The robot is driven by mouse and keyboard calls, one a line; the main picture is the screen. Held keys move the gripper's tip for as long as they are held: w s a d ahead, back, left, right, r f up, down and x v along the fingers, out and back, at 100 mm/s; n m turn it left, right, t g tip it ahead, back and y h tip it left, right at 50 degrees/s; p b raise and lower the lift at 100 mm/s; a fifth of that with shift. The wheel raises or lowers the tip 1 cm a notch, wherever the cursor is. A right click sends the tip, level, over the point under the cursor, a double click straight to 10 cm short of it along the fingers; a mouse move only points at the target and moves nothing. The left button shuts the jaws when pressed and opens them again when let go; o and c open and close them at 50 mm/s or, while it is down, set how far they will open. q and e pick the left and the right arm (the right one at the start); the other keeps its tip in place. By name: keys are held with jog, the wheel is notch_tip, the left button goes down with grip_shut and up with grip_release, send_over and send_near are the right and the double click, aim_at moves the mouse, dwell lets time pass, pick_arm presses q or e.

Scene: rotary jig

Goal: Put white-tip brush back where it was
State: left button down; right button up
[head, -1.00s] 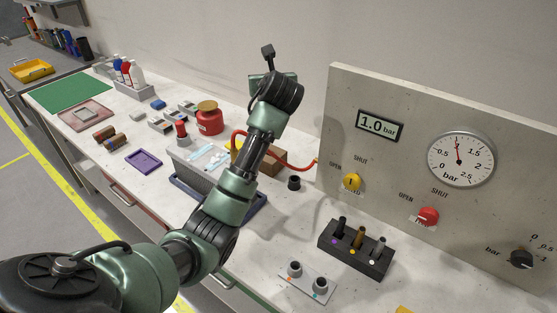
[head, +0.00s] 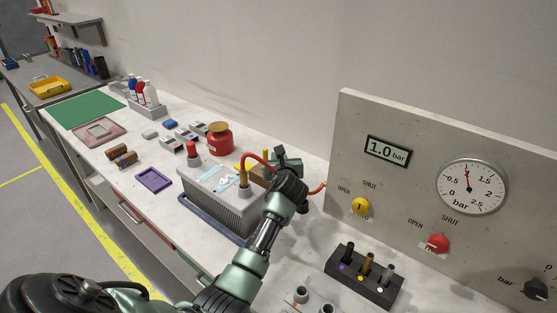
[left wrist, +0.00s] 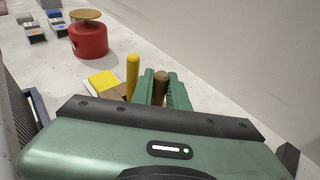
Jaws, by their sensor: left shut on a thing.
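My left gripper (head: 288,160) is beyond the right end of the grey finned box in the head view, with its arm reaching up from the bottom. In the left wrist view, its green fingers (left wrist: 161,87) are shut on a brown handle (left wrist: 160,84), which stands up between them. The handle's lower end is hidden behind the gripper body, so I cannot see whether its tip is white. A small dark cup (head: 303,208) stands on the bench just below the gripper in the head view. My right gripper is not in view.
The grey finned box (head: 222,208) carries red and yellow posts. A red can (head: 219,141) stands behind it, and a red hose (head: 258,158) runs toward the gauge panel (head: 405,205). A black rack (head: 362,277) is at the front right. Bare bench lies between.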

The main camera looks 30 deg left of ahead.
pick_arm(q)
jog(key=shift+f, duration=0.35)
jog(key=c, duration=1.4)
grip_release()
jog(key=shift+r, duration=0.2)
jog(key=v, duration=1.2)
jog(key=shift+f, duration=0.15)
